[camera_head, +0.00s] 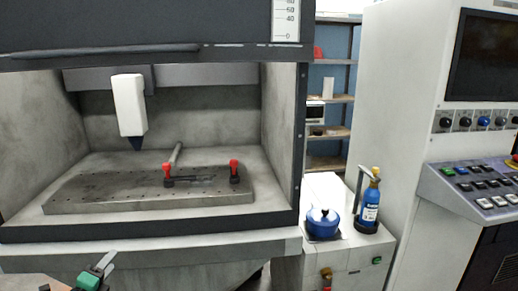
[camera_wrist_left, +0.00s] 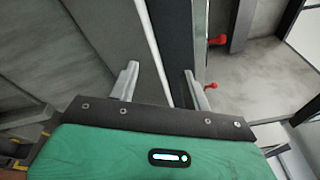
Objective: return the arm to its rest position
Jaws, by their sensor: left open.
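My left gripper (camera_head: 106,264) is at the lower left of the head view, in front of and below the machine's front edge. In the left wrist view the left gripper (camera_wrist_left: 162,82) is open, with its two grey fingers apart and nothing held between them. Its green body fills the bottom of that view. My right gripper is not in view.
The machine's perforated bed (camera_head: 100,196) carries red-topped clamps (camera_head: 234,168) under a white head (camera_head: 129,105). A blue pot (camera_head: 323,222) and a blue bottle (camera_head: 368,208) stand on the white cabinet. A control panel (camera_head: 480,190) is at the right.

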